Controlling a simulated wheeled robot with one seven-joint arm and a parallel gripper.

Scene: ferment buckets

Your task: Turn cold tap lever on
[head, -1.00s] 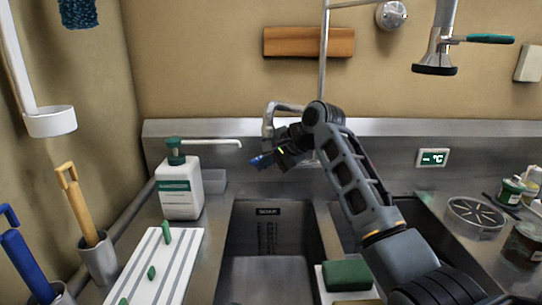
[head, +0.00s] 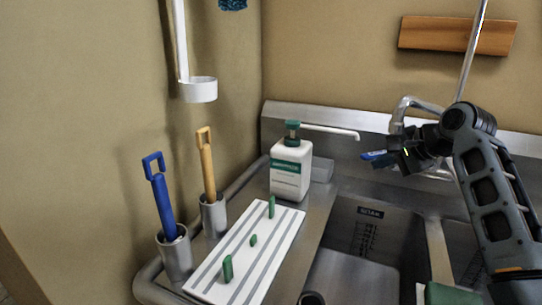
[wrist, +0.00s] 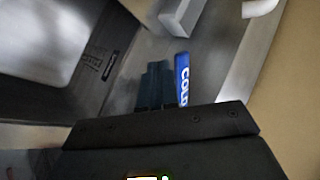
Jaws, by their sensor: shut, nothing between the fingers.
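The cold tap lever (wrist: 183,78) is blue with white "COLD" lettering in the wrist view. It sticks out just right of my shut, empty gripper fingers (wrist: 158,85); I cannot tell whether they touch it. In the head view the lever's blue end (head: 374,155) shows left of my dark gripper (head: 390,160), in front of the sink's back wall. The chrome tap spout (head: 400,112) rises behind my gripper. My gripper and arm hide the lever's base and most of the tap body.
A steel sink basin (head: 352,275) lies below. A white soap bottle (head: 290,172) with a green pump stands left of the tap. A white striped board (head: 243,255) and two cups holding a blue (head: 160,195) and a tan-handled tool (head: 207,165) are further left.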

